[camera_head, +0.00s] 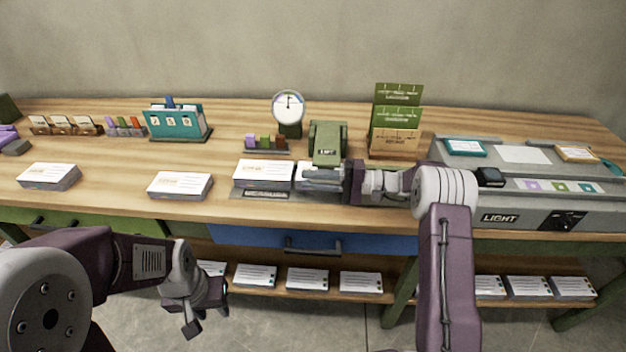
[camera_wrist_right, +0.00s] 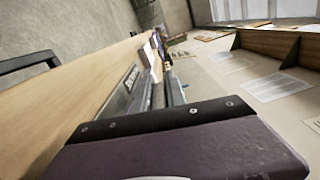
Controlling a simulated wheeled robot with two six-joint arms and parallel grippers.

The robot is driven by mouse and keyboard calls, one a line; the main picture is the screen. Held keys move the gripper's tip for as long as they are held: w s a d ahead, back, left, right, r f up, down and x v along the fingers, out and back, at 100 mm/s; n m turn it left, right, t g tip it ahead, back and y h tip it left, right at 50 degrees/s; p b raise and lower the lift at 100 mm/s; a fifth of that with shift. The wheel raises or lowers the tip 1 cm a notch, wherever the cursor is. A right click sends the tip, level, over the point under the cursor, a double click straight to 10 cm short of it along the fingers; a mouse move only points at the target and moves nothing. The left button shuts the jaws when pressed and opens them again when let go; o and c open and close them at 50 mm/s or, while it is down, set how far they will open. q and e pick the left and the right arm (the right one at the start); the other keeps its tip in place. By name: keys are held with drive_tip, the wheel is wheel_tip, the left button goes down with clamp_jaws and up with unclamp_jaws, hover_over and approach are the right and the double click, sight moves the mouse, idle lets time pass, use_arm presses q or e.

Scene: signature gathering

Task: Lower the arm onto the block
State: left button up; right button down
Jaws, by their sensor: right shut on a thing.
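A green device (camera_head: 327,142) with a white label stands upright on the wooden table. In front of it is a white paper block (camera_head: 309,186), partly hidden by my right gripper. My right gripper (camera_head: 322,174) reaches in from the right and is shut just above this block, at the foot of the green device. The held part, seemingly the device's arm, is mostly hidden by the fingers. In the right wrist view the gripper (camera_wrist_right: 167,88) points away and the held part is not clear. My left gripper (camera_head: 205,308) hangs empty in front of the table, its fingers apart.
Another paper block (camera_head: 262,174) lies just left on a grey base. More stacks (camera_head: 180,185) lie further left. A grey light box (camera_head: 520,215) stands at the right. A dial (camera_head: 288,106) and card holder (camera_head: 396,140) stand behind. A blue drawer (camera_head: 310,240) is below.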

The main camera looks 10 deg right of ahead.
drive_tip(key=c, duration=1.4)
unclamp_jaws()
drive_tip(key=d, duration=0.3)
drive_tip(key=s+d, duration=0.1)
drive_tip(key=d, duration=0.3)
drive_tip(key=shift+s+d, duration=0.2)
drive_tip(key=shift+f, duration=0.1)
